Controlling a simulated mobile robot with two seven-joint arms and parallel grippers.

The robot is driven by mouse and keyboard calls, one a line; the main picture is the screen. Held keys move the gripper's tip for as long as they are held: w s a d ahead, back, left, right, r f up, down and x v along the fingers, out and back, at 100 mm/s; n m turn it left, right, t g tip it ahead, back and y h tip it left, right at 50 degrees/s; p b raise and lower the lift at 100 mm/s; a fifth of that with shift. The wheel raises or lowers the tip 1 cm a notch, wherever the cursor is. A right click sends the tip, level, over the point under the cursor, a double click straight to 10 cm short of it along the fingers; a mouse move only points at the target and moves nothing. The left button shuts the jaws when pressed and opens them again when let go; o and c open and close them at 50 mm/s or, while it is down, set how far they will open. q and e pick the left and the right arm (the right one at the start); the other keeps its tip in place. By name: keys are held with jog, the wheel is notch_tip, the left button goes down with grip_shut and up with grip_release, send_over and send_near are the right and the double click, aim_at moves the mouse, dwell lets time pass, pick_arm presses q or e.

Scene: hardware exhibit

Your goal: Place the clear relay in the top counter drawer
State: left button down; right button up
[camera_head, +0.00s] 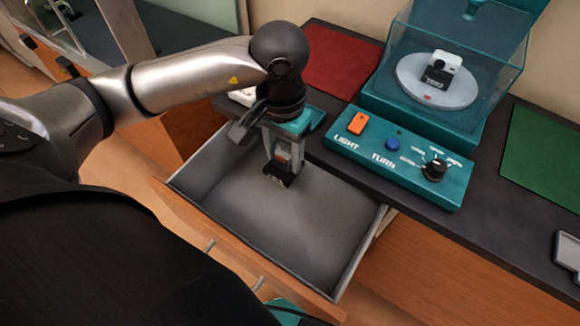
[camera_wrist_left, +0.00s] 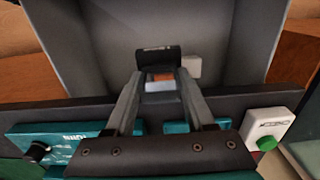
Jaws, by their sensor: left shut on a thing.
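The relay (camera_head: 280,172) has a black base and a small body with orange inside; it also shows in the left wrist view (camera_wrist_left: 158,55). My left gripper (camera_head: 283,150) is shut on it, pointing down, with the black base lowest. The relay hangs over the inside of the open counter drawer (camera_head: 300,232), near the drawer's counter-side end. I cannot tell whether its base touches the drawer floor. The grey drawer interior looks otherwise bare in the head view. My right gripper is not in view.
A white box with green button (camera_wrist_left: 268,130) sits at the counter edge.

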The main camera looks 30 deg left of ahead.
pick_arm(q)
notch_tip(320, 180, down, 15)
jog(key=b, duration=0.4)
jog(key=shift+f, duration=0.15)
jog(key=shift+f+b, duration=0.85)
jog(key=shift+f, duration=1.45)
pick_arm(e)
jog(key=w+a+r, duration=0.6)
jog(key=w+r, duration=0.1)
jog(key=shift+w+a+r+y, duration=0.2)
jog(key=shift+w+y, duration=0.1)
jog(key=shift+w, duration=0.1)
pick_arm(q)
jog(key=shift+f, duration=0.1)
jog(key=shift+c, duration=1.3)
grip_release()
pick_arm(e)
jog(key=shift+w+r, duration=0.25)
